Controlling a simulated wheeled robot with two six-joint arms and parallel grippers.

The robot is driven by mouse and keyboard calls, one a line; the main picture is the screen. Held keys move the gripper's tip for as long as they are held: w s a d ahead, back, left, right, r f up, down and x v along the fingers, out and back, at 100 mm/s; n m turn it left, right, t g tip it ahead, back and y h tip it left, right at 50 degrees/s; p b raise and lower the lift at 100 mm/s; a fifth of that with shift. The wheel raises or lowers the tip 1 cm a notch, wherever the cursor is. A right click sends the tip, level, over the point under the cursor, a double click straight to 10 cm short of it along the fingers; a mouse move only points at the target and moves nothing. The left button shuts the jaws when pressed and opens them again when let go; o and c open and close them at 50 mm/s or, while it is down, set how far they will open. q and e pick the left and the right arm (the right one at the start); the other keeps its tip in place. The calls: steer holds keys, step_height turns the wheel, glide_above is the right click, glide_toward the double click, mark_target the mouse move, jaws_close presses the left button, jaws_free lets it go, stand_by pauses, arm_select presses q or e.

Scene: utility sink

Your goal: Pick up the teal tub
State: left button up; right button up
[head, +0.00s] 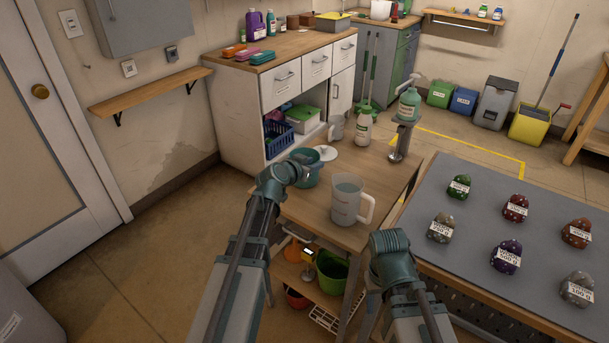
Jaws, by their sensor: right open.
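The teal tub (311,177) stands on the wooden table near its left back edge. It is partly hidden behind my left gripper (302,172), which is at the tub's near left side. I cannot tell whether the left fingers touch the tub or how far apart they are. My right gripper (388,243) is in front of the table's near right corner, away from the tub. It is open, and its fingers are mostly hidden by its own housing.
A clear measuring jug (347,200) stands right of the tub, and a white lid-like disc (325,152) lies behind it. A pump bottle (409,105) on a metal stand and a white spray bottle (364,127) stand further back.

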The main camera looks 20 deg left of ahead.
arm_select(q)
steer(key=shift+b+x, duration=0.3)
steer(key=shift+x, duration=0.95)
steer(key=shift+s, duration=0.1)
jaws_close()
